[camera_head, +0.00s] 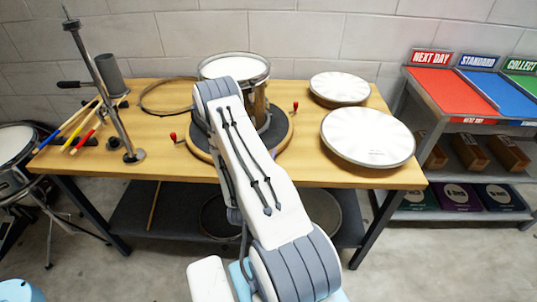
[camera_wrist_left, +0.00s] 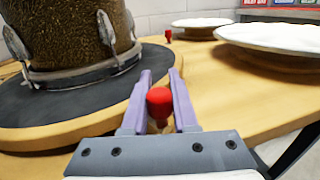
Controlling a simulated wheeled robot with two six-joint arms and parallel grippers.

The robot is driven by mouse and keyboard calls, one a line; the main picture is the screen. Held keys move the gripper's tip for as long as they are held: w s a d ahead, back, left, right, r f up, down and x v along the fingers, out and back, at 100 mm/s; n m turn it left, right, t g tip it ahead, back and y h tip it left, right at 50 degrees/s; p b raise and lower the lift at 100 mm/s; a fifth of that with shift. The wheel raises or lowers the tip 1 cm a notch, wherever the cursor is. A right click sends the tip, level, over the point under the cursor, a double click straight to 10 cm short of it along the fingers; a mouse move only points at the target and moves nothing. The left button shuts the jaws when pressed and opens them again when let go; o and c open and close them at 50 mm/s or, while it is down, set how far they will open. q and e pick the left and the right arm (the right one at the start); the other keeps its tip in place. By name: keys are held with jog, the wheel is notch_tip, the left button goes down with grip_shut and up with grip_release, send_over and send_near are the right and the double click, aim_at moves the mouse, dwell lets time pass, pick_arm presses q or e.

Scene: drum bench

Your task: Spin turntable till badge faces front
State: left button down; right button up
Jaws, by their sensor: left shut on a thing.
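The turntable (camera_head: 283,140) is a round disc with a dark top and a pale wooden rim; in the left wrist view its rim (camera_wrist_left: 95,124) shows at left. A snare drum (camera_head: 235,67) with a white head and brown shell (camera_wrist_left: 70,35) stands on it. I see no badge on the visible shell; my arm hides part of it in the head view. Red knobs (camera_head: 173,137) and (camera_head: 295,106) stand at the turntable's edge. My left gripper (camera_wrist_left: 160,92) is shut on another red knob (camera_wrist_left: 159,103) beside the rim. My right gripper is out of view.
Two white drumheads (camera_head: 367,137) and (camera_head: 340,87) lie at the right of the wooden bench (camera_head: 400,180). At left are a metal stand (camera_head: 112,100), drumsticks (camera_head: 84,128) and a grey cylinder (camera_head: 110,74). A hoop (camera_head: 150,108) lies behind. A shelf (camera_head: 460,130) stands right.

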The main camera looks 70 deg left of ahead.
pick_arm(q)
jog(key=shift+s+a+r, duration=0.15)
jog(key=shift+a+r, duration=0.15)
jog(key=shift+a, duration=0.1)
jog(key=c, duration=0.7)
grip_release()
jog(key=shift+f, duration=0.1)
jog(key=shift+d, duration=0.1)
jog(key=shift+f, duration=0.1)
